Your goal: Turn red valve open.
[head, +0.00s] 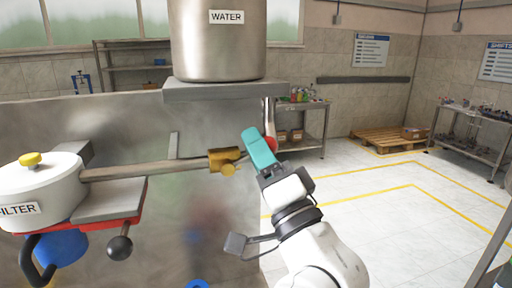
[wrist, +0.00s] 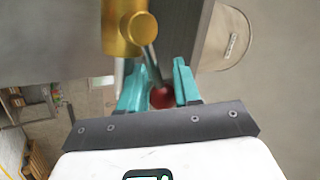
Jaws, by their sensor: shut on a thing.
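In the wrist view the red knob (wrist: 162,97) sits on a thin metal lever (wrist: 151,62) that runs from the brass valve body (wrist: 119,28). The brass valve body (head: 223,158) is at the right end of a horizontal pipe in the head view. My gripper (head: 257,146) is just right of it. In the wrist view my gripper's teal fingers (wrist: 158,84) stand on both sides of the red knob, shut on it. Their exact contact is partly hidden.
A steel WATER tank (head: 218,45) stands on a grey ledge (head: 225,91) above the valve. The white FILTER housing (head: 45,190) with a yellow knob is at left, above a black ball lever (head: 120,247). Open tiled floor (head: 350,195) lies at right.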

